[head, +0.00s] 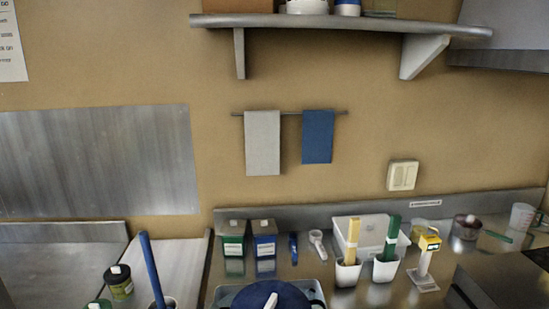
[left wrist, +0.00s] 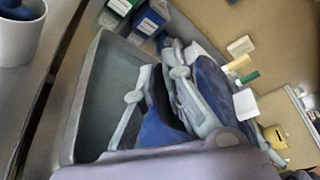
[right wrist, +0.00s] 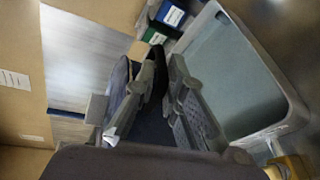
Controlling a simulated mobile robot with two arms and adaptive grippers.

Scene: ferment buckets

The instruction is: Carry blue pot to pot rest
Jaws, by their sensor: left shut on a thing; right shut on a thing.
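The blue pot (head: 262,296) shows at the bottom edge of the head view, with a pale knob on its top; its lower part is cut off. It is over or in a grey tray (head: 318,287); I cannot tell if it touches the tray. In the left wrist view my left gripper (left wrist: 166,100) is shut on the blue pot (left wrist: 162,128). In the right wrist view my right gripper (right wrist: 163,95) is shut on the dark blue pot. Neither gripper shows in the head view. I cannot make out the pot rest.
Green (head: 233,244) and blue (head: 264,244) boxes stand behind the tray. A blue stick (head: 152,265) rises at the left. A shelf (head: 345,24) hangs above.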

